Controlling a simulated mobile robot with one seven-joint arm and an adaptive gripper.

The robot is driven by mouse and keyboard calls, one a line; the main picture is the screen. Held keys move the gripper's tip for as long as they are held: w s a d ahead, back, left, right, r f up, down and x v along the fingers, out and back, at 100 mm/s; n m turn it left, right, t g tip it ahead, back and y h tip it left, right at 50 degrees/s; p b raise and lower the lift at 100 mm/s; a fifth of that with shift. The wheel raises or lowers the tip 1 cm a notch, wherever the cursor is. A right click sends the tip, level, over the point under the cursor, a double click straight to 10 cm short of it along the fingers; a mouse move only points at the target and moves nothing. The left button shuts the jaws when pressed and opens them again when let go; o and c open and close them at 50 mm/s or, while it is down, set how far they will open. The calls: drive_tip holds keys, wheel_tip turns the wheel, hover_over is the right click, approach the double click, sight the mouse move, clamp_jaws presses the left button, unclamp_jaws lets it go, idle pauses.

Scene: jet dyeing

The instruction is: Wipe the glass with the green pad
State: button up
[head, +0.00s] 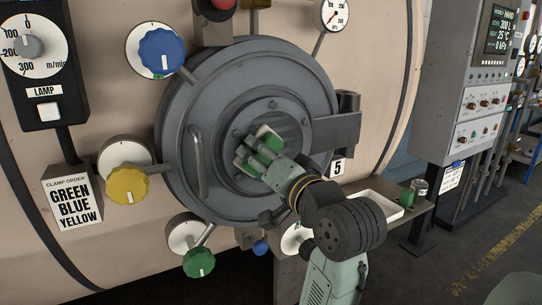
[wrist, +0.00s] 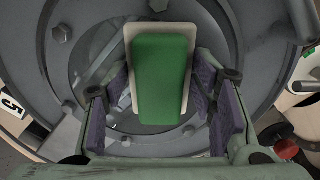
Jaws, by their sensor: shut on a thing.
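The round grey door (head: 180,95) stands shut-looking on the beige machine. Its central glass (head: 290,128) sits inside a bolted ring and is partly covered by my gripper. My gripper (head: 258,150) is in front of the glass, shut on the green pad (wrist: 160,80). The pad has a pale backing that shows round its edges. In the wrist view my gripper (wrist: 160,100) has a purple-lined finger on each side of the pad. The pad hides much of the glass (wrist: 98,75) there. I cannot tell whether the pad touches the glass.
Blue (head: 162,50), yellow (head: 127,185) and green (head: 199,262) knobs surround the door. A curved handle (head: 196,160) stands out at its left. A shelf at right holds a white tray (head: 385,207), a green container (head: 406,197) and a jar (head: 420,188). A control cabinet (head: 465,90) stands farther right.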

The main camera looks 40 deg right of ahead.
drive_tip(key=shift+w+a, duration=0.2)
drive_tip(key=shift+a, duration=0.3)
drive_tip(key=shift+w+a, duration=0.2)
drive_tip(key=shift+a, duration=0.3)
drive_tip(key=shift+c, duration=0.5)
drive_tip(key=p+v, duration=0.1)
drive_tip(key=v, duration=0.5)
drive_tip(key=shift+s+d, duration=0.1)
drive_tip(key=shift+p+v, duration=0.6)
drive_tip(key=shift+v, duration=0.85)
